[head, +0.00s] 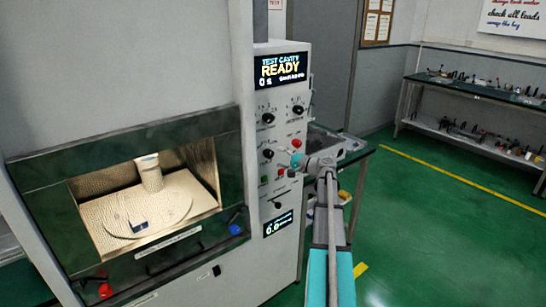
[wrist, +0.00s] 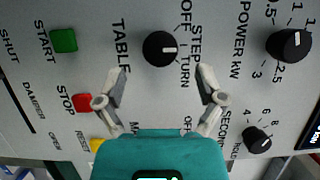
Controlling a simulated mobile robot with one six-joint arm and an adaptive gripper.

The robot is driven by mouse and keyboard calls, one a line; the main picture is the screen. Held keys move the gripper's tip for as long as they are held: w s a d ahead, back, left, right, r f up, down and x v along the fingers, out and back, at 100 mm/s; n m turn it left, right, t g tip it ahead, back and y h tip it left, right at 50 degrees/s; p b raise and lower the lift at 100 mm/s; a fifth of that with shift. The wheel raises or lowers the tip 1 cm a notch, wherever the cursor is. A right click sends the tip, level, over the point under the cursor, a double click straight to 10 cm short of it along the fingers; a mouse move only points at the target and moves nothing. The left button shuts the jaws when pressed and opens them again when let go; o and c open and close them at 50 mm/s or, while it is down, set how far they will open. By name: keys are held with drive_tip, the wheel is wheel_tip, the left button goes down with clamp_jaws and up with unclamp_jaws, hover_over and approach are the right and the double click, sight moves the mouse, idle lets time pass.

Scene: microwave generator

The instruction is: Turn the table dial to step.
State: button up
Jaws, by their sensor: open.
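The table dial (wrist: 160,48) is a round black knob with a white mark, beside the word TABLE on the grey panel in the wrist view. The dial also shows in the head view (head: 268,154). My gripper (wrist: 162,73) is open. Its fingertips are apart, one on each side just below the dial in the wrist picture, and nothing is between them. In the head view my gripper (head: 299,161) is close to the panel, right of the dial; contact cannot be told.
The power knob (wrist: 289,45) and seconds knob (wrist: 257,139) are to the right. A green START button (wrist: 64,40), red STOP button (wrist: 84,102) and yellow RESET button (wrist: 97,145) are to the left. The display (head: 280,70) reads READY. A lit cavity (head: 150,195) is at left.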

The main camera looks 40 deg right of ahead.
drive_tip(key=v, duration=0.7)
idle(0.6)
drive_tip(key=w+a+f+n+g, duration=0.1)
drive_tip(key=a+f, duration=0.1)
drive_tip(key=a, duration=0.3)
drive_tip(key=w+a+f+n+g+y, duration=0.1)
drive_tip(key=a+f+g, duration=0.1)
drive_tip(key=a, duration=0.4)
drive_tip(key=w+a+f+n+g, duration=0.1)
drive_tip(key=a+f+g, duration=0.1)
drive_tip(key=a, duration=0.4)
drive_tip(key=shift+f+n+y, duration=0.1)
drive_tip(key=shift+n+y, duration=0.2)
drive_tip(key=shift+n, duration=0.1)
drive_tip(key=s+a+f+n+g+h, duration=0.1)
drive_tip(key=s+a+f+n+g, duration=0.15)
drive_tip(key=a, duration=0.55)
drive_tip(key=s+a+f+n+g+h, duration=0.1)
drive_tip(key=s+a+f+n+g, duration=0.2)
drive_tip(key=a, duration=0.5)
drive_tip(key=s+a+f+n+g+h, duration=0.1)
drive_tip(key=a+f+g, duration=0.25)
drive_tip(key=a, duration=0.45)
drive_tip(key=s+a+f+n+g+h, duration=0.2)
drive_tip(key=s+a+h, duration=0.3)
drive_tip(key=s+a, duration=0.3)
drive_tip(key=shift+s+f+n+g+h, duration=0.3)
drive_tip(key=shift+s+f+n, duration=0.3)
drive_tip(key=shift+f+n, duration=0.1)
